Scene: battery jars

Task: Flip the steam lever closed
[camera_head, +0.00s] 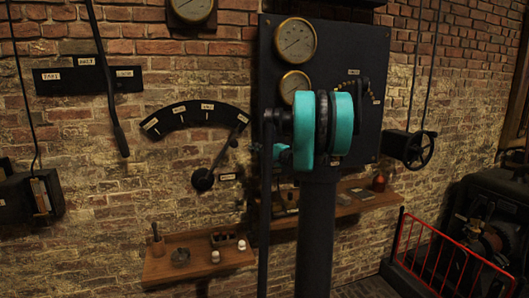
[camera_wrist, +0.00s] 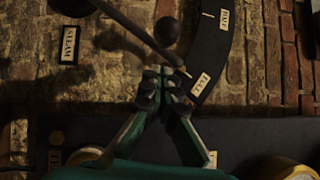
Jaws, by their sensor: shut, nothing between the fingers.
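The steam lever (camera_head: 220,158) is a dark rod on a round pivot on the brick wall. It leans up and right, its tip at the right end of a black curved scale (camera_head: 180,114). In the wrist view the lever (camera_wrist: 128,25) runs diagonally, with a round knob (camera_wrist: 166,29) beside it and its tip near the FULL label (camera_wrist: 200,84). A STEAM label (camera_wrist: 69,44) is left of it. My gripper (camera_wrist: 162,76) is shut and empty, its fingertips close to the lever's outer end. I cannot tell whether they touch.
A black gauge panel (camera_head: 365,60) stands to the right of the lever, behind my arm. Another long lever (camera_head: 107,85) hangs at left. A wooden shelf (camera_head: 165,268) with small jars is below. A red railing (camera_head: 440,255) is at lower right.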

